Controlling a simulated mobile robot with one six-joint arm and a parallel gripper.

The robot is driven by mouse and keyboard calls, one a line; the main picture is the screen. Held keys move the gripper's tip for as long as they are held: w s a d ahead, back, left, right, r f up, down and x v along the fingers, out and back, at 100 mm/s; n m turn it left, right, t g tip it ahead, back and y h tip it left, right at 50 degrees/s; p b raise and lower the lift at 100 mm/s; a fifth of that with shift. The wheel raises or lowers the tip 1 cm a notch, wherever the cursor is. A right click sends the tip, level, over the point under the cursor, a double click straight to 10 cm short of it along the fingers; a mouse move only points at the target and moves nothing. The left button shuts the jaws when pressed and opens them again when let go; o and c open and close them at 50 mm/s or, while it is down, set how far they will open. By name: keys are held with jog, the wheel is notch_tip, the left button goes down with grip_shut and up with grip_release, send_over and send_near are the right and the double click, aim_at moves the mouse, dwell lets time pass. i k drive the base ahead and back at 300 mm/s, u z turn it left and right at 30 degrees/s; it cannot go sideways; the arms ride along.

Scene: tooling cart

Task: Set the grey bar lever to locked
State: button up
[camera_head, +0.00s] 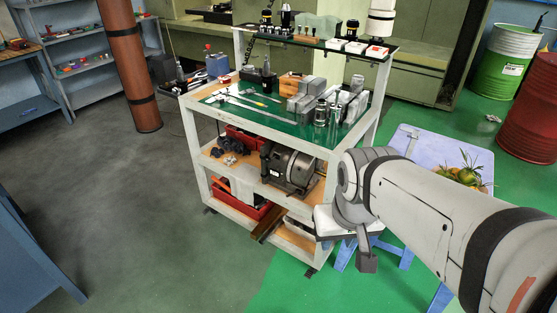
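My arm reaches in from the right, and its elbow and lower links hang in front of the cart's right side. A dark grey bar with a blocky end (366,262) hangs below the arm, by a white part. I cannot tell whether it is the grey bar lever or part of my gripper. No other grey bar lever can be made out, and its setting cannot be read. My gripper's fingertips are not clearly visible, and the arm covers part of that area.
The white tooling cart (330,152) has a green top with calipers, metal blocks and cylinders. A motor (290,166) sits on its middle shelf. A brown pillar (127,65) and open floor lie left.

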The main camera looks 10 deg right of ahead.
aim_at(298, 191)
jog(key=u, duration=0.35)
jog(key=i, duration=1.05)
jog(key=z, duration=0.5)
